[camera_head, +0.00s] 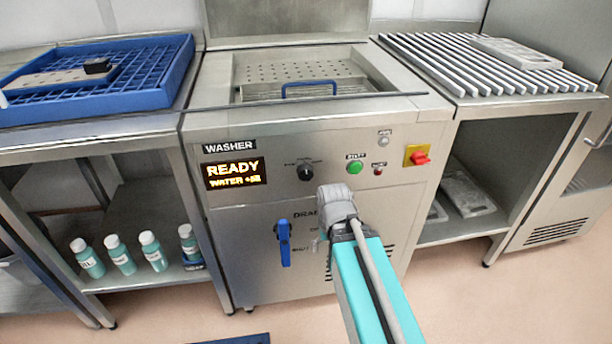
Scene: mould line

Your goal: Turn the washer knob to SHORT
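The washer (228,222) stands in the middle with its lid raised. Its black knob (305,174) is on the front panel, between the lit display (234,173) and the green START button (355,168). The marks around the knob are too small to read, and I cannot tell its setting. The display reads READY with a water line below. My turquoise arm reaches up from the bottom right, and its grey joint covers part of the panel below and right of the knob. My gripper's fingers do not show. Nothing visible touches the knob.
A blue drain handle (284,242) hangs below the knob, beside my arm. A red switch on yellow (417,156) sits at the panel's right. A blue rack (150,93) stands left, a slatted rack (440,66) right. Several bottles (121,255) stand on the lower left shelf.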

